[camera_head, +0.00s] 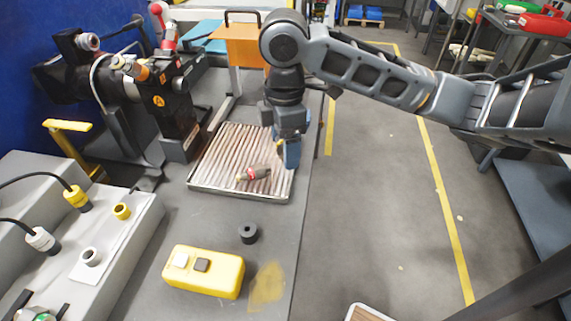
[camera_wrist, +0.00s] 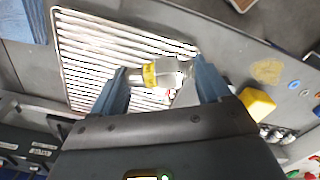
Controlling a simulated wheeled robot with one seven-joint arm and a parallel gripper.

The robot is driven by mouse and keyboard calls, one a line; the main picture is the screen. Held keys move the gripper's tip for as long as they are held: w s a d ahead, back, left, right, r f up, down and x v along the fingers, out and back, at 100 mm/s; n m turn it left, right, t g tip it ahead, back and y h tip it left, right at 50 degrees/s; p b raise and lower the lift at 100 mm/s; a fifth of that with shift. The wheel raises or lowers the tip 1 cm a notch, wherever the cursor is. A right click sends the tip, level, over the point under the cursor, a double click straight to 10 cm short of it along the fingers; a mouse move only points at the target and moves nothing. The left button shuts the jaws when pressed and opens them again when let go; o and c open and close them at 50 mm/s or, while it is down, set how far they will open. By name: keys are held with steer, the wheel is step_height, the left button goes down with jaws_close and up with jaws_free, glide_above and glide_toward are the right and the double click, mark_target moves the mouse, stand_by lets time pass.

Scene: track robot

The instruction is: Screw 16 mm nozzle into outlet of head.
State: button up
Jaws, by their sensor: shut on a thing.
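My gripper (camera_head: 291,150) hangs above the right part of the ribbed metal tray. In the wrist view, its fingers (camera_wrist: 162,72) are closed on a grey metallic piece with a yellow band (camera_wrist: 149,75), which appears to be the nozzle. The piece lies crosswise between the fingertips; in the head view only a bit of yellow shows beside the fingers. The black machine with orange labels (camera_head: 172,118), probably the head, stands at the tray's left, apart from my gripper. I cannot make out its outlet. A red and beige piece (camera_head: 254,174) lies on the tray.
The ribbed tray (camera_head: 215,189) sits on a grey bench. A black ring (camera_head: 248,233) and a yellow button box (camera_head: 203,271) are nearer. Floor right of the bench is open.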

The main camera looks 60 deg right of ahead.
mark_target(284, 174)
steer(key=shift+f+p, duration=0.3)
steer(key=shift+f, duration=2.55)
steer(key=shift+f, duration=0.1)
steer(key=shift+f, duration=0.15)
steer(key=o, duration=1.1)
steer(key=shift+o, duration=0.2)
